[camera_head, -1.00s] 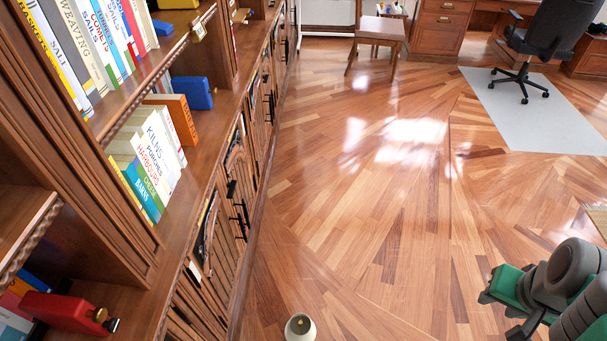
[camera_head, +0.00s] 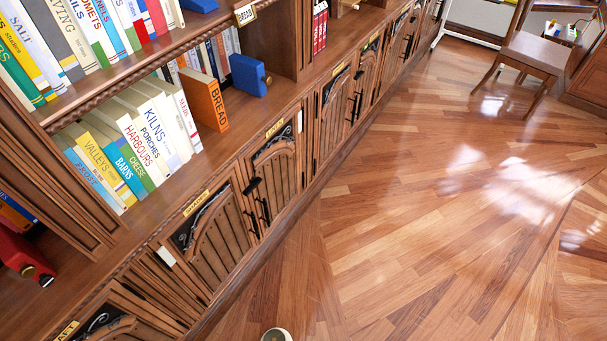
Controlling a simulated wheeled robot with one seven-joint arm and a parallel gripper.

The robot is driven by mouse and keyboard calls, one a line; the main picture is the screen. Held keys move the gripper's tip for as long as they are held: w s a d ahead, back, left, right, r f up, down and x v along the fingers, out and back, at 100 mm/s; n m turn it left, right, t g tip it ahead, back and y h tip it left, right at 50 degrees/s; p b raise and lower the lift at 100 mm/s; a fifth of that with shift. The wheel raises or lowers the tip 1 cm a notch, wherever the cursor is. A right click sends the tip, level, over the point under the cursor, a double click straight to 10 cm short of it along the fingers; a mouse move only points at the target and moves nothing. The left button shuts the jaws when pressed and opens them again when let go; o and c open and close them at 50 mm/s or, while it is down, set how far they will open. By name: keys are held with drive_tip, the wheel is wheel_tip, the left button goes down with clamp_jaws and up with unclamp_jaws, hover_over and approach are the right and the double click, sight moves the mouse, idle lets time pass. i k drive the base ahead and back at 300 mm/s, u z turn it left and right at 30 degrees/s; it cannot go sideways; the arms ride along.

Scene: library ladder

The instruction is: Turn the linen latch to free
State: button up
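A row of brown cabinet doors with small yellow label plates runs under the bookshelf. A near door (camera_head: 222,248) and the door to its right (camera_head: 280,172) have dark ornaments at the top. A black latch-like piece (camera_head: 252,187) sits slightly tilted at the edge between these two doors, with black handles (camera_head: 264,211) below it. The label plates (camera_head: 196,203) are too small to read surely, so I cannot tell which latch is the linen one. My gripper is not in view.
Books (camera_head: 135,140) fill the shelf above the doors. An orange book (camera_head: 204,99) and a blue bookend (camera_head: 249,75) stand beside them. A red bookend (camera_head: 22,252) is at the left edge. A wooden chair (camera_head: 535,58) stands at the upper right.

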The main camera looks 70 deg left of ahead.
sight(254, 183)
drive_tip(key=i, duration=0.45)
drive_tip(key=u, duration=3.9)
drive_tip(key=i, duration=0.5)
drive_tip(key=u, duration=0.05)
